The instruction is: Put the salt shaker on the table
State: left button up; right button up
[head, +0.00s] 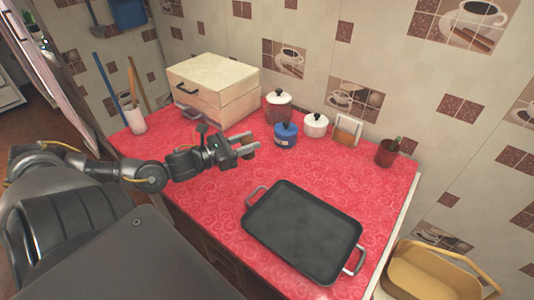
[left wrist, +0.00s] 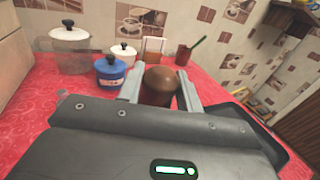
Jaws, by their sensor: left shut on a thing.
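My left gripper (head: 246,146) reaches in over the red counter (head: 205,185), left of the black tray. In the left wrist view, its two grey fingers (left wrist: 160,90) are shut on a dark brown, round-topped thing, which looks like the salt shaker (left wrist: 160,82). Its lower part is hidden by the gripper body. In the head view I cannot make out the shaker between the fingers. I cannot tell how high it is above the counter. My right gripper is not in view.
A black tray (head: 300,232) lies at the front right. A wooden box (head: 212,88) is at the back left. The front-left counter is clear.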

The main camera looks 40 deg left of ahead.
pick_arm(q)
jog(key=w+a+f, duration=0.1)
jog(key=w+f, duration=0.2)
jog(key=w, duration=0.1)
jog(key=w+a+f, duration=0.1)
jog(key=w+f, duration=0.1)
jog(key=w, duration=0.2)
jog(key=w+a+f, duration=0.1)
jog(key=w+f, duration=0.2)
jog(key=w, duration=0.1)
jog(key=shift+w+a+f, duration=0.1)
jog(key=shift+w+f, duration=0.05)
jog(key=shift+f, duration=0.2)
jog(key=shift+w+f, duration=0.2)
jog(key=shift+f, duration=0.1)
jog(key=f, duration=0.3)
jog(key=shift+w+a+f, duration=0.1)
jog(key=shift+w+f, duration=0.1)
jog(key=shift+f, duration=0.05)
jog(key=shift+f, duration=0.1)
jog(key=o, duration=1)
